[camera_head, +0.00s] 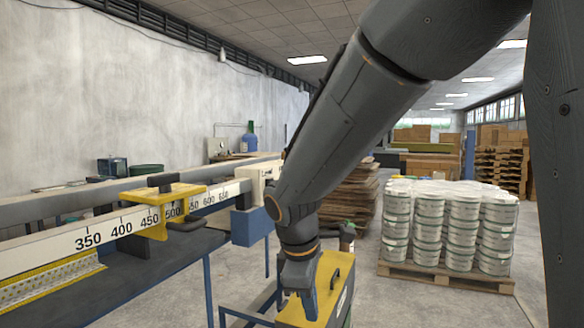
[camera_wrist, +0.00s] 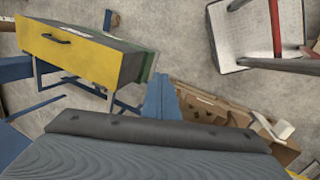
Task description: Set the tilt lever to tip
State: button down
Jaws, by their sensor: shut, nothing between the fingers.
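My gripper (camera_head: 298,302) points down in front of the yellow-topped box (camera_head: 337,275), with its blue fingers shut and empty. In the wrist view the shut fingers (camera_wrist: 160,98) show just above my dark wrist part. The yellow-faced box (camera_wrist: 80,50) with a black handle (camera_wrist: 56,38) lies up and left of them there, apart from them. I cannot pick out the tilt lever with certainty. My arm hides part of the box and the area behind it in the head view.
A measuring rail (camera_head: 60,254) with a yellow clamp stop (camera_head: 160,195) runs along the left. A pallet (camera_head: 445,277) of white buckets (camera_head: 450,228) stands at right. The wrist view shows a white tray (camera_wrist: 240,40) with red bars and cardboard (camera_wrist: 235,115).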

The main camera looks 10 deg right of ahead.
jog(key=w+a+r+n+t+h, duration=0.1)
jog(key=r+n, duration=0.4)
jog(key=r, duration=0.6)
jog(key=w+a+r+n+t+h, duration=0.2)
jog(key=w+r+n, duration=0.4)
jog(key=r, duration=0.6)
jog(key=w+a+r+n+t+h, duration=0.2)
jog(key=r+n, duration=0.4)
jog(key=r, duration=0.5)
jog(key=shift+w+a+r+t, duration=0.35)
jog(key=shift+w+a+t, duration=0.25)
jog(key=shift+w+a, duration=0.3)
jog(key=shift+s, duration=0.1)
jog(key=p+x, duration=0.2)
jog(key=x, duration=1.2)
jog(key=shift+a, duration=0.1)
